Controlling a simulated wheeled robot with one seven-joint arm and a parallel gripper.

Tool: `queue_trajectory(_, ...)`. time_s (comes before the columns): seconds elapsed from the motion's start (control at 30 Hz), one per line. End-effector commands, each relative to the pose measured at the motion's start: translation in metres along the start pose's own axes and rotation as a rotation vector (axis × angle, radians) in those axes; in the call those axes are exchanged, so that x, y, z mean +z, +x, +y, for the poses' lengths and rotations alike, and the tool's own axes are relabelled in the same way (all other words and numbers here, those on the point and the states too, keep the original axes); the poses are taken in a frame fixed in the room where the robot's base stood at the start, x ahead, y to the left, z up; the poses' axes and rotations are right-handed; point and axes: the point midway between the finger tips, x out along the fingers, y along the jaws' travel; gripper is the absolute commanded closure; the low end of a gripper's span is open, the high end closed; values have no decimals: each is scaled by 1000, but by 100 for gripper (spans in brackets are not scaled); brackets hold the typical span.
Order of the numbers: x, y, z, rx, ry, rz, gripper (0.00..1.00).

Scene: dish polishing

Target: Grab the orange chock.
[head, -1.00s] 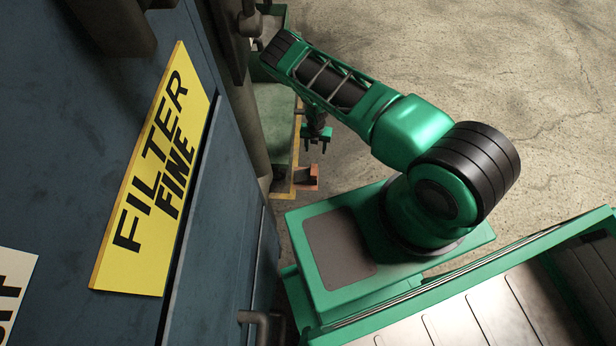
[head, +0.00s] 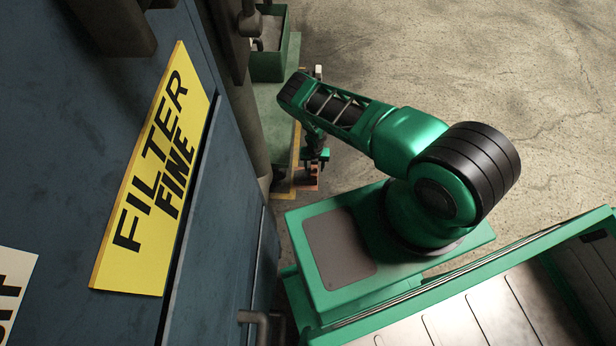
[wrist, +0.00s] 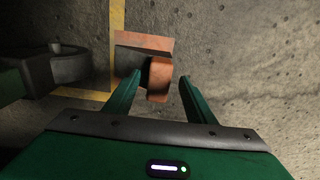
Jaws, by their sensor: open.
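The orange chock (wrist: 160,78) lies on the floor beside a yellow floor line in the wrist view, with a dark part at its left. Part of it also shows in the head view (head: 312,184), below my gripper. My gripper (wrist: 158,85) is open, and its two green fingers reach toward the chock. The near end of the chock appears between the fingertips, nearer the left one. I cannot tell whether either finger touches it. In the head view my gripper (head: 315,165) is small and partly covers the chock.
A yellow line (wrist: 116,30) runs along the concrete floor. A dark round part (wrist: 68,65) on a green body stands at the left in the wrist view. A blue cabinet with a yellow sign (head: 155,175) fills the left of the head view. Open floor (head: 480,70) lies to the right.

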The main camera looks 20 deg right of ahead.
Motion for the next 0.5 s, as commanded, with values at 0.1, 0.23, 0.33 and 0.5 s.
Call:
queue_trajectory(0.1, -4, 18, 2, 0, 0, 0, 50)
queue_trajectory(0.23, -4, 29, 2, 0, 0, 1, 50)
queue_trajectory(0.33, -4, 32, 2, 0, 0, 0, 50)
queue_trajectory(0.5, -4, 33, 2, 0, 0, 0, 50)
